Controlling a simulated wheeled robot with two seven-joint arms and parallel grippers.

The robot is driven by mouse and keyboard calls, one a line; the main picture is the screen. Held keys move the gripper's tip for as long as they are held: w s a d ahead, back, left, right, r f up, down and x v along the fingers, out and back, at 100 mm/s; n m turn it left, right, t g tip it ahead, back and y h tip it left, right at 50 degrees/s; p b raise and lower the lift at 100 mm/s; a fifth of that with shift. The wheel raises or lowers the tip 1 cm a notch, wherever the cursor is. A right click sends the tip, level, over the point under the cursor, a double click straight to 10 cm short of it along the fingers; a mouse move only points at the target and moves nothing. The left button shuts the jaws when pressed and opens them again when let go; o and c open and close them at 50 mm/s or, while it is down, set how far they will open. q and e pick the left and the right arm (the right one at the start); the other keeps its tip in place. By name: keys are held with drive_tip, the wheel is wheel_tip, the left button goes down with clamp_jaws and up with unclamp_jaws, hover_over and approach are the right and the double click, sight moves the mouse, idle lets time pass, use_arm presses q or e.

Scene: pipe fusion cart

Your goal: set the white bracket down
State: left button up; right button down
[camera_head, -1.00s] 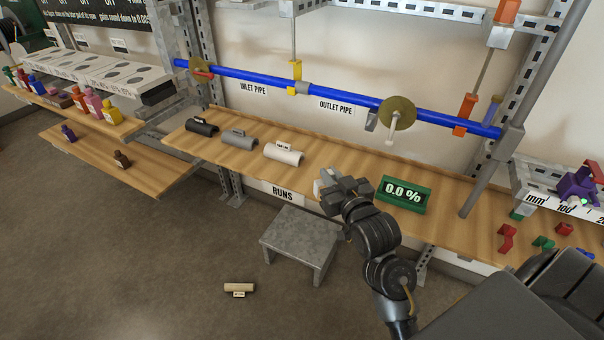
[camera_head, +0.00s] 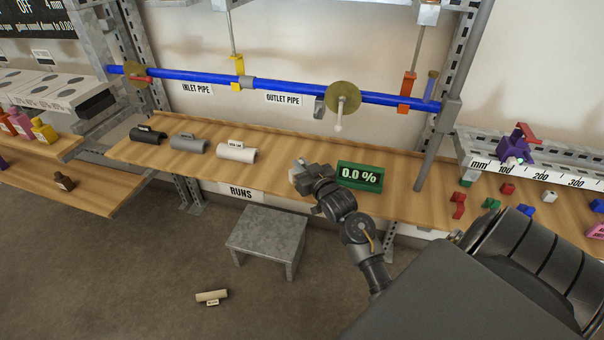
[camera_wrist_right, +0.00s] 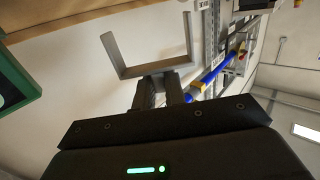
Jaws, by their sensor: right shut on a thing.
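My right gripper (camera_head: 305,175) is at the wooden bench, just left of the green display reading 0.0 %. It is shut on the white bracket (camera_wrist_right: 155,67), a U-shaped piece that looks light grey in the wrist view. The bracket's two arms point away from the fingers (camera_wrist_right: 163,90) there. In the head view only a small pale part of the bracket (camera_head: 296,170) shows at the fingertips. I cannot tell whether the bracket touches the bench. My left gripper is not in view.
The green display (camera_head: 360,176) stands close right of the gripper. Black, grey and white half-sleeves (camera_head: 236,152) lie left on the bench (camera_head: 270,180). A blue pipe (camera_head: 290,90) runs above. Small coloured parts (camera_head: 458,203) lie right. A metal stool (camera_head: 268,232) stands below.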

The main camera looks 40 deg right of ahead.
drive_tip(key=shift+w+d+f, duration=0.4)
drive_tip(key=shift+d+f, duration=0.1)
drive_tip(key=shift+f, duration=1.7)
drive_tip(key=shift+f, duration=0.1)
drive_tip(key=c, duration=1.5)
unclamp_jaws()
drive_tip(key=shift+f, duration=0.1)
drive_tip(key=shift+o, duration=0.2)
drive_tip(key=shift+r, duration=0.25)
drive_tip(key=s+a, duration=0.2)
drive_tip(key=s, duration=1)
drive_tip(key=shift+r, duration=0.3)
drive_tip(key=shift+w+a, duration=0.1)
